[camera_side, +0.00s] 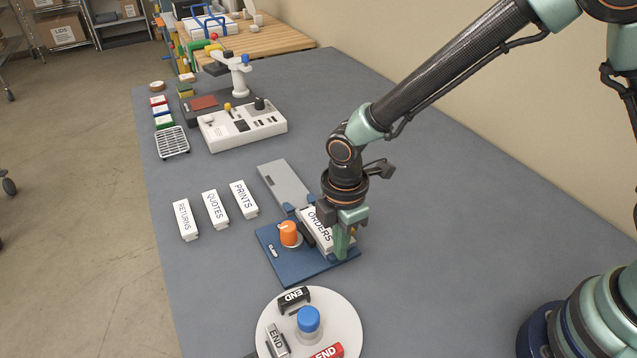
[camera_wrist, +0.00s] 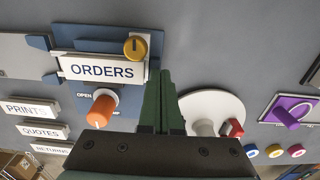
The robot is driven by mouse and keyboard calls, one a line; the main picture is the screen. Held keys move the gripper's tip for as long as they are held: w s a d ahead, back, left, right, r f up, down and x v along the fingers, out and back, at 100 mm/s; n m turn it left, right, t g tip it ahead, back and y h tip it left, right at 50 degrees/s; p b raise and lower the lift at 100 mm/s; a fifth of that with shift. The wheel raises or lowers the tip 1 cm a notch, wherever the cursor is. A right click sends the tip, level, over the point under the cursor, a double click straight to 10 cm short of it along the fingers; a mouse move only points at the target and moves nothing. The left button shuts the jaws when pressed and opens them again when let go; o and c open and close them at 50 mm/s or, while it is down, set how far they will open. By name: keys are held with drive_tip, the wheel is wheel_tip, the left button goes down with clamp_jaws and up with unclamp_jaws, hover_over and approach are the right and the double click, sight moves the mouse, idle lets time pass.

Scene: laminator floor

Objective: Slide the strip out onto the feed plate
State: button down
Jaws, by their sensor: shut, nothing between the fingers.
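The white ORDERS strip (camera_side: 317,228) lies on the blue fixture (camera_side: 285,265) and also shows in the wrist view (camera_wrist: 102,69). The grey feed plate (camera_side: 285,184) extends from the fixture's far end; in the wrist view its grey surface (camera_wrist: 22,62) is left of the strip. An orange knob (camera_side: 289,232) stands beside the strip, near an OPEN label in the wrist view. My gripper (camera_side: 341,250) is shut and empty, low at the strip's near end, opposite the feed plate. In the wrist view my fingers (camera_wrist: 166,105) are just right of the strip; I cannot tell whether they touch it.
PRINTS (camera_side: 244,199), QUOTES (camera_side: 215,209) and RETURNS (camera_side: 185,219) strips lie left of the fixture. A round white plate (camera_side: 345,309) holding END pieces and a blue-capped jar stands in front. A white control box (camera_side: 242,128) stands behind. A yellow knob (camera_wrist: 136,46) is beside the strip.

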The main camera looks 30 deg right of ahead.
sight(319, 224)
drive_tip(key=shift+f, duration=0.3)
drive_tip(key=shift+r, duration=0.3)
drive_tip(key=shift+w, duration=0.15)
idle(0.3)
drive_tip(key=shift+w, duration=1.15)
drive_tip(key=shift+w, duration=0.15)
drive_tip(key=shift+w, duration=1.15)
drive_tip(key=shift+w, duration=1.15)
drive_tip(key=shift+w, duration=0.15)
